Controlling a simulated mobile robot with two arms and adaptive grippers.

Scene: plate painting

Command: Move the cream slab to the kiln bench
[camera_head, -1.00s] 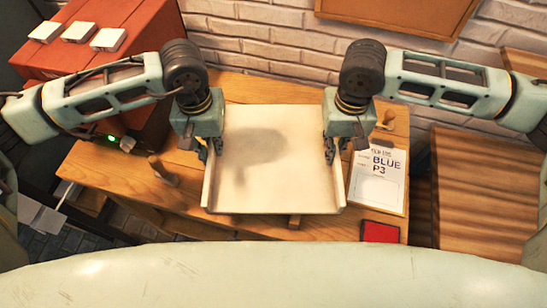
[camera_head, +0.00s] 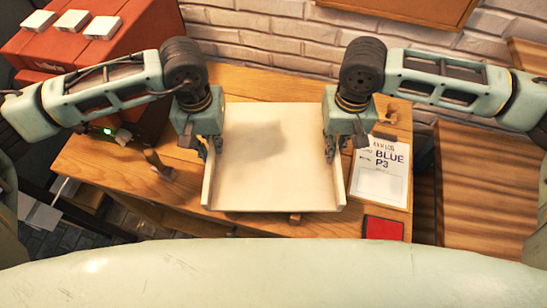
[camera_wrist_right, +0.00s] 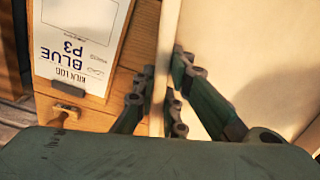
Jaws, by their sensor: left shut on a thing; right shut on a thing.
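The cream slab (camera_head: 268,165) is a wide pale board with raised side edges, in the middle of the head view over a wooden bench (camera_head: 120,185). My left gripper (camera_head: 205,150) is shut on the slab's left edge. My right gripper (camera_head: 332,150) is shut on its right edge. In the right wrist view the slab's edge (camera_wrist_right: 164,60) stands between the two fingers of my right gripper (camera_wrist_right: 160,100). A shadow lies on the slab's upper surface. Its underside is hidden, and I cannot tell its height over the bench.
A white kiln log sheet (camera_head: 381,170) reading "BLUE P3" and a red pad (camera_head: 383,228) lie right of the slab. A wooden peg (camera_head: 158,165) stands at its left. A red-brown box (camera_head: 100,65) with white blocks is at the back left. A brick wall (camera_head: 270,40) is behind.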

